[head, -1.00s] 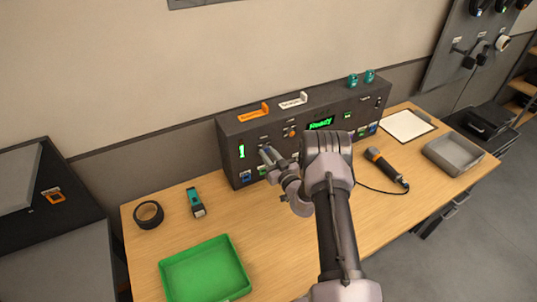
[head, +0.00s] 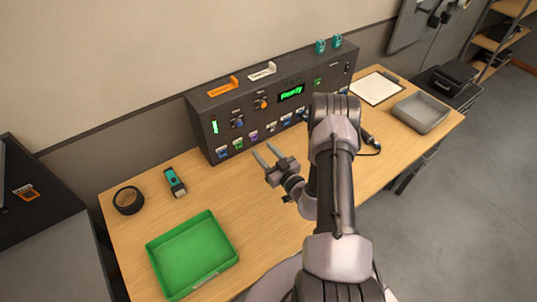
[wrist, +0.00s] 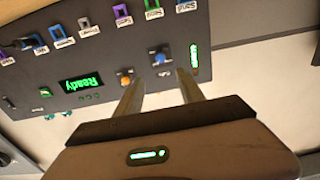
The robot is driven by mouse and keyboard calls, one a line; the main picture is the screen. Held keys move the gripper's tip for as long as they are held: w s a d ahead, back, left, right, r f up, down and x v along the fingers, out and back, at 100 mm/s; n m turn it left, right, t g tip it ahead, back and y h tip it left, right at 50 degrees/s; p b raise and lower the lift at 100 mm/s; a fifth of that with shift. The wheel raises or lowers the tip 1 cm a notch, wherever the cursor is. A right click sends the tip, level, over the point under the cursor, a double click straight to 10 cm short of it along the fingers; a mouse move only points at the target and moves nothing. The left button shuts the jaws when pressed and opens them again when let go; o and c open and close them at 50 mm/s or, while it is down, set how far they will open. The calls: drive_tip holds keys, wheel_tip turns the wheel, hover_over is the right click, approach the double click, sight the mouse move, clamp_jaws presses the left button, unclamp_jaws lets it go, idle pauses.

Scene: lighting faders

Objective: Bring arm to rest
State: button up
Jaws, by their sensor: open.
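My gripper (head: 265,156) is open and empty in the head view, in front of the dark control panel (head: 203,109) and apart from it, above the wooden table (head: 160,218). My arm reaches up from the bottom of the view and hides part of the panel's right side. In the wrist view, the two fingers of my gripper (wrist: 160,90) stand apart with nothing between them. Beyond them the panel (wrist: 110,55) shows upside down, with a green "Ready" display (wrist: 80,84), a blue knob (wrist: 160,58) and an orange knob (wrist: 125,77).
A green tray (head: 150,262), a black tape roll (head: 128,200) and a teal tool (head: 175,182) lie on the left of the table. A clipboard (head: 377,88) and a grey tray (head: 420,112) are at the right. A corded tool (head: 368,139) is partly behind my arm.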

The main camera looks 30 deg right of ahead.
drive_tip(key=s, duration=0.2)
drive_tip(key=shift+s, duration=0.35)
